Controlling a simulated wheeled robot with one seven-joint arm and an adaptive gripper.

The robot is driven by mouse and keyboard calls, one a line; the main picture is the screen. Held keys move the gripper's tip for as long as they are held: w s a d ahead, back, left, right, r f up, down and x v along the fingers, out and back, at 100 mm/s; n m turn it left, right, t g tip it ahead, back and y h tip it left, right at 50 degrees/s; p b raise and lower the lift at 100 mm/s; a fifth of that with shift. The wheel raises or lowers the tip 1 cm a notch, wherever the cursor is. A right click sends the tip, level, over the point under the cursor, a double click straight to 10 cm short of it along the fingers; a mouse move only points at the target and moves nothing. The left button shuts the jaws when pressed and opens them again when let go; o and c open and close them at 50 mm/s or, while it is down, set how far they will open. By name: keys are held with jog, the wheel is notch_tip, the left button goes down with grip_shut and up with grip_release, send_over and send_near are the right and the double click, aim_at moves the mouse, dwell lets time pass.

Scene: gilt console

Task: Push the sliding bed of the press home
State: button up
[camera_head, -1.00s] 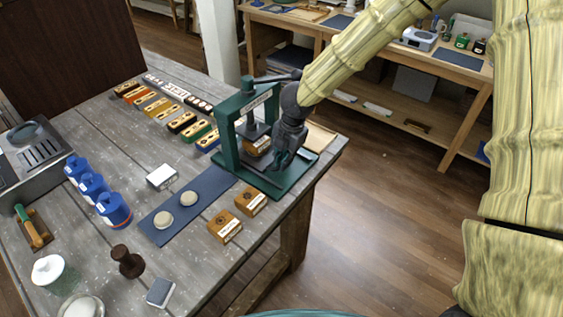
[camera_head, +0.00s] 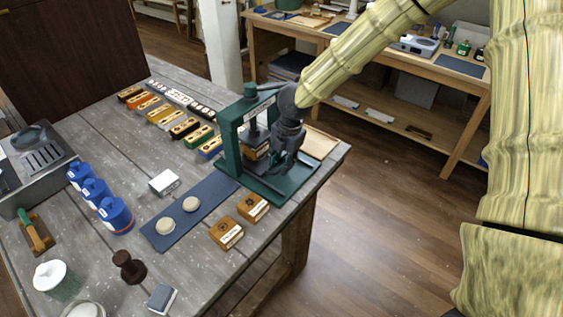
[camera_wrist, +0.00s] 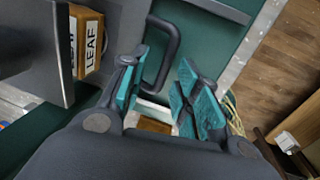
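The green press (camera_head: 232,148) stands at the table's right end. A wooden block (camera_head: 256,151) sits inside its frame, under the screw. In the wrist view the block (camera_wrist: 88,42) has a white label reading LEAF, beside a dark grey plate (camera_wrist: 40,62). A black U-shaped handle (camera_wrist: 175,45) lies over the green base (camera_wrist: 210,45), just beyond my fingertips. My gripper (camera_head: 286,160) is at the press's right side, pointing down. In the wrist view my gripper (camera_wrist: 163,72) has its teal-padded fingers apart, with nothing seen clamped between them. Whether they touch the handle is unclear. The bed's inner end is hidden.
A blue mat (camera_head: 210,200) with two round pale pieces lies left of the press. Two wooden blocks (camera_head: 227,233) (camera_head: 252,207) stand near the table's front edge. Several coloured blocks (camera_head: 171,116) line the back. Open floor (camera_head: 390,210) lies to the right.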

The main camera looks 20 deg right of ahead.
notch_tip(320, 180, up, 11)
jog(key=s+d, duration=0.1)
jog(key=shift+s, duration=0.3)
jog(key=shift+d, duration=0.1)
dwell(0.3)
